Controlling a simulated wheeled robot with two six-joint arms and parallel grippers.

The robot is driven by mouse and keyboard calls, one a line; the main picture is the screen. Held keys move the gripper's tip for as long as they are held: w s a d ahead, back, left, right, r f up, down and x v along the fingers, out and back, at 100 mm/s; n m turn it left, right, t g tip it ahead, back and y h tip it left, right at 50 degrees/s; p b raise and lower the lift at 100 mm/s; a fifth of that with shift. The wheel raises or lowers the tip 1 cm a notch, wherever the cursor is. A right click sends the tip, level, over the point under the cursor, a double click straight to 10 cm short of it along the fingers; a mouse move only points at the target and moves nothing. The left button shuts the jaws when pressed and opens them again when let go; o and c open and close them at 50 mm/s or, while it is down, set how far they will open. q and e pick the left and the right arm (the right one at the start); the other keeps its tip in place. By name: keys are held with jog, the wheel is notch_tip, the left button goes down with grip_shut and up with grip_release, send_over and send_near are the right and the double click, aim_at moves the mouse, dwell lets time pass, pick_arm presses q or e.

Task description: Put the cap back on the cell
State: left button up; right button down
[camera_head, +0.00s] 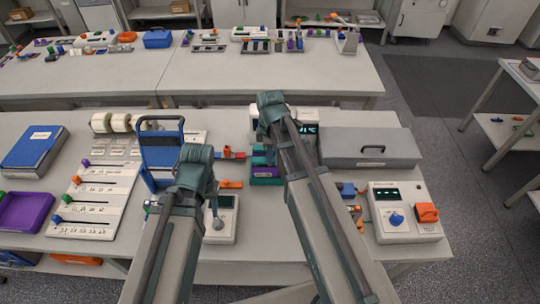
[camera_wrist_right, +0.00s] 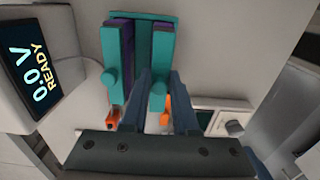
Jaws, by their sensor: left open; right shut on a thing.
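In the head view the purple and teal block (camera_head: 265,173) lies between my two arms. My right gripper (camera_head: 272,105) is above the bench by the cycler; its fingers are hidden there. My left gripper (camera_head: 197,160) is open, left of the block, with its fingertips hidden. I cannot tell which part is the cap.
The cycler (camera_wrist_right: 28,80) shows "0.0 V READY". Orange clips (camera_wrist_right: 165,110) are near the block. A grey case (camera_head: 370,147) and a control box (camera_head: 403,212) are to the right.

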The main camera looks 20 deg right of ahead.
pick_arm(q)
jog(key=shift+f+b, duration=0.4)
pick_arm(e)
jog(key=shift+f, duration=0.45)
jog(key=shift+c, duration=0.6)
grip_release()
pick_arm(q)
jog(key=shift+r, duration=0.1)
pick_arm(e)
jog(key=shift+r, duration=0.15)
jog(key=shift+r+p, duration=3.45)
jog(key=shift+p, duration=0.1)
pick_arm(q)
notch_tip(320, 180, up, 7)
pick_arm(e)
grip_shut()
pick_arm(q)
jog(key=shift+f+b, duration=0.3)
jog(key=shift+f, duration=0.05)
pick_arm(e)
jog(key=shift+f, duration=0.3)
